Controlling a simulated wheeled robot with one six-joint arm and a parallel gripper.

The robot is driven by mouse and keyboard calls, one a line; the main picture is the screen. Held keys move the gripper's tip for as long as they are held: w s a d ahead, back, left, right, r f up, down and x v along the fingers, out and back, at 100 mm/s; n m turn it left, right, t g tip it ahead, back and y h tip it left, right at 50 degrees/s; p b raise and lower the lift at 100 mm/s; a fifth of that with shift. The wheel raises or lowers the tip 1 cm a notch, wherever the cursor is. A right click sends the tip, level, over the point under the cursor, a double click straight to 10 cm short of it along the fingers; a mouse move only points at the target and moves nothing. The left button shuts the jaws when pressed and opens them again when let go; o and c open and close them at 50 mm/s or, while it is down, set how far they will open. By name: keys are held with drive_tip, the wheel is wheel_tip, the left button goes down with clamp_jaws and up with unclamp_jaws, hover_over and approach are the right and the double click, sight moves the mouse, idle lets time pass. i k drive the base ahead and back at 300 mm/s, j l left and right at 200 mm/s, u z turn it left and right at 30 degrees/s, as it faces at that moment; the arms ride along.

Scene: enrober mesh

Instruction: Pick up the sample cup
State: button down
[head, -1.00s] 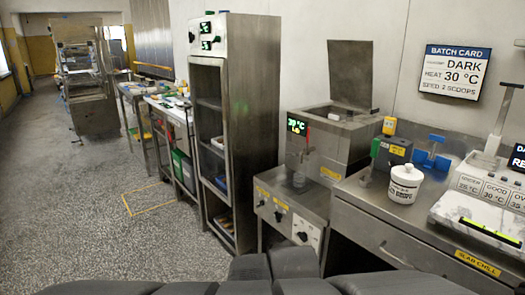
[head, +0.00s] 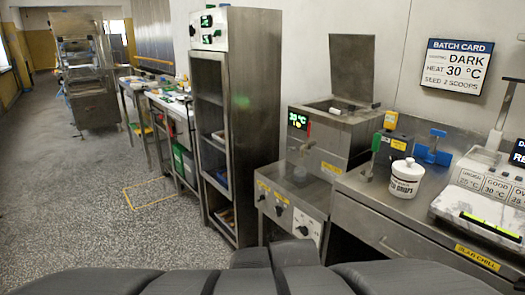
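A small greyish cup-like shape (head: 300,173), possibly the sample cup, stands on the steel ledge in front of the machine with the 30 °C display; it is too small and blurred to be sure. A white lidded tub (head: 405,180) with dark lettering stands on the steel counter to the right. My dark grey arm links show along the bottom edge, but my gripper is not in view.
The steel machine (head: 333,135) has its lid raised. A tall open-shelved steel cabinet (head: 240,110) stands left of it. A blue-handled tool (head: 434,148) and a labelled testing unit (head: 485,195) are on the counter (head: 375,205). The speckled floor at left is clear.

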sight(300, 175)
drive_tip(key=i, duration=0.9)
